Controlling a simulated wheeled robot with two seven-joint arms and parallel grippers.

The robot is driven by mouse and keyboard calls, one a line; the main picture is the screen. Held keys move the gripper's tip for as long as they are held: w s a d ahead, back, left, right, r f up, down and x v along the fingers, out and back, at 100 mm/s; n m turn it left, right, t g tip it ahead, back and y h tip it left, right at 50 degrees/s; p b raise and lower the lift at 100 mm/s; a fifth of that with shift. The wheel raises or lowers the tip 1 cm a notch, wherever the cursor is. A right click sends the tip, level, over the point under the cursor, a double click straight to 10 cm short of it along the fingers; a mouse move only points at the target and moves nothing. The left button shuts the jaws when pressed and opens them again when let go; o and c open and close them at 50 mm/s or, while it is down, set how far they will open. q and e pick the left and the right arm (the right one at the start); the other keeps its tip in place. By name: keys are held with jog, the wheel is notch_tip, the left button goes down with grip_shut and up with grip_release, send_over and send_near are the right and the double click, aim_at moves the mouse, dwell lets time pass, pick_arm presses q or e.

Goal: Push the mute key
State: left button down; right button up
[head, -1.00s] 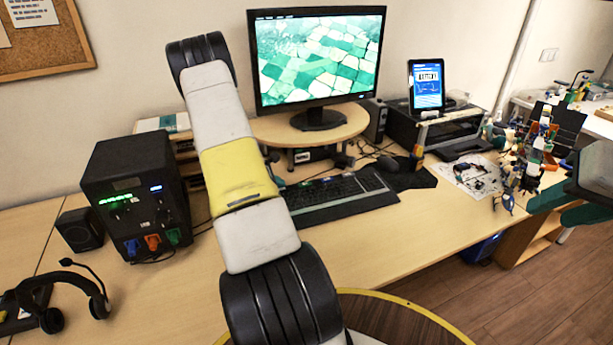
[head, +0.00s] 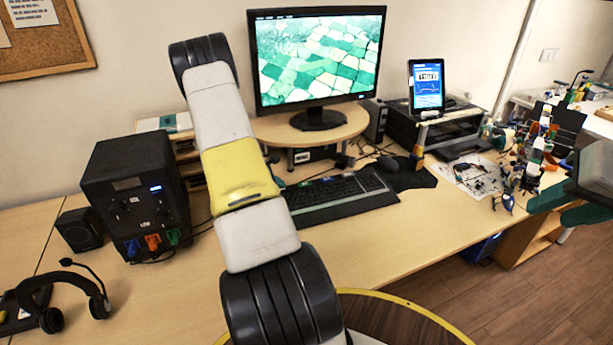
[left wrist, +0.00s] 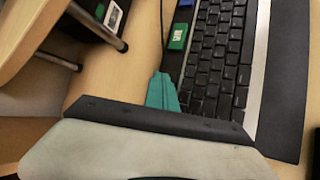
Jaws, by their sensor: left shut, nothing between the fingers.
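The black keyboard (head: 338,196) lies on the desk in front of the monitor. In the left wrist view, the keyboard (left wrist: 220,60) has a green key (left wrist: 178,37) and a blue key (left wrist: 186,4) along its edge. I cannot read which key is the mute key. My left gripper (left wrist: 163,92) is shut and empty, its teal fingertips at the keyboard's edge, just short of the green key in the picture. In the head view, my left gripper (head: 279,182) is mostly hidden behind my arm. My right gripper (head: 565,206) is open and empty at the right edge.
The monitor (head: 318,60) stands on a round wooden riser (head: 350,128) behind the keyboard. A black box with coloured plugs (head: 135,195) stands left, a headset (head: 75,290) front left. A mouse (head: 388,163) lies right of the keyboard. Bare desk (head: 420,230) lies in front.

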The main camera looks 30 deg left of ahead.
pick_arm(q)
jog(key=shift+r, duration=0.6)
jog(key=shift+r, duration=2.5)
